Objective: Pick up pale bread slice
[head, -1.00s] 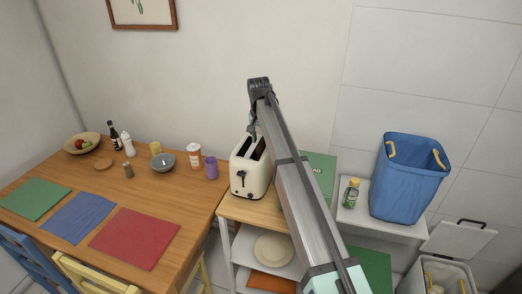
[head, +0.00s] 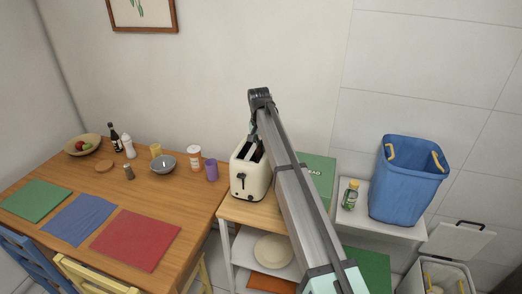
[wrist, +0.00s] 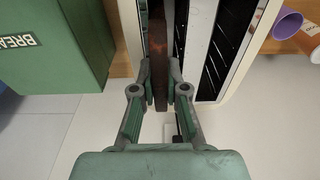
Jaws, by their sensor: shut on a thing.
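The cream toaster (head: 249,184) stands upright on a small wooden-topped stand, and it also shows in the wrist view (wrist: 245,45). My gripper (wrist: 160,78) is over the toaster, its two fingers on either side of a thin brown bread slice (wrist: 159,45). It is shut on that slice, which stands on edge in the left slot in the wrist view. Only the narrow brown edge shows, so I cannot tell whether its face is pale. The other slot looks dark and empty. In the head view my arm hides most of the gripper and part of the toaster.
A green bread box (head: 321,172) stands close beside the toaster, and its lettered side shows in the wrist view (wrist: 50,45). A purple cup (head: 211,170) is on the table to the left.

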